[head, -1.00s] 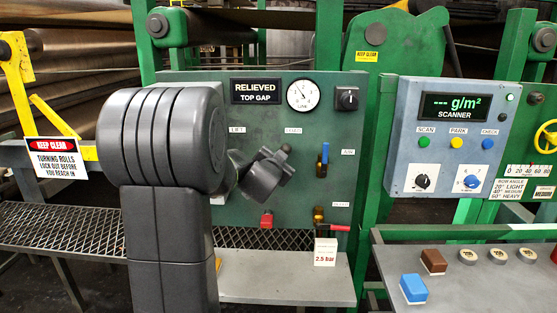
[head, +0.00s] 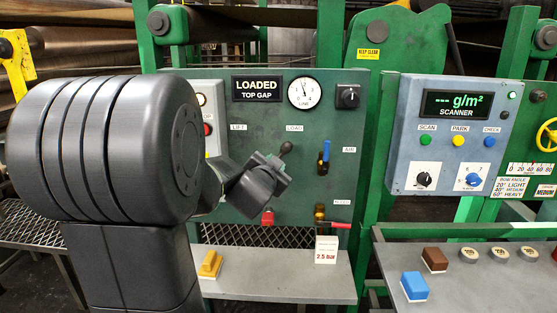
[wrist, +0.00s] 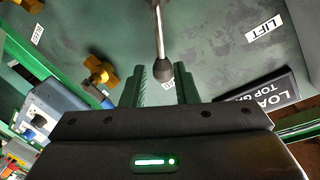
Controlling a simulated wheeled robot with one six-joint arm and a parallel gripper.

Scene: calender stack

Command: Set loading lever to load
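The loading lever (head: 286,147) is a metal rod with a black knob under the LOAD label on the green panel (head: 340,190). The display (head: 257,88) above reads LOADED, TOP GAP. My gripper (head: 276,162) is just below the knob in the head view. In the wrist view the lever (wrist: 160,45) hangs from the top edge, with its knob near the gap between my two green fingers (wrist: 161,90). The fingers stand apart and do not close on the knob. Whether one touches it cannot be told.
A round gauge (head: 305,93) and black rotary knob (head: 347,96) are on the panel. A blue-handled valve (head: 324,157) and red-handled valve (head: 330,222) sit right of the lever. A shelf below holds a yellow block (head: 210,264) and a 2.5 bar card (head: 326,250).

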